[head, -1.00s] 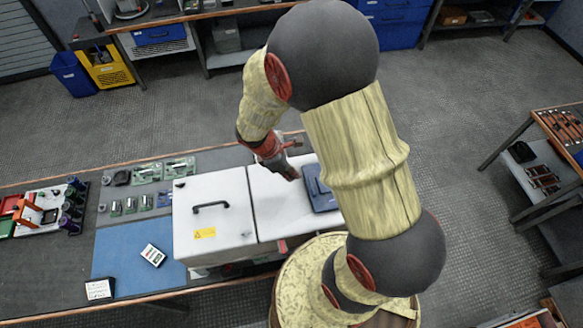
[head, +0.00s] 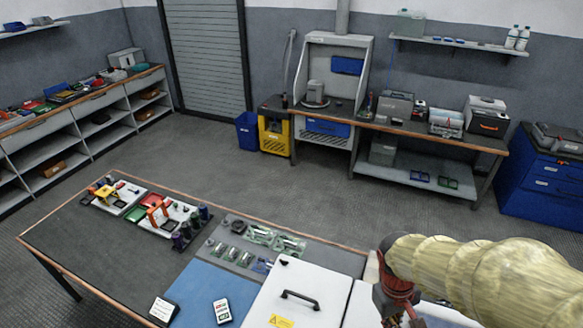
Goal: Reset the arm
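My arm, in a pale yellow fabric sleeve, enters from the right edge of the head view. My gripper (head: 402,312), red and dark grey, hangs at the arm's end near the bottom edge. It is over or beside the right part of the white cabinet (head: 314,284), which has a black handle and a yellow label. The fingers are small and partly cut off, so I cannot see if they are apart or hold anything.
A rear bench (head: 430,133) and blue drawers (head: 541,178) stand beyond.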

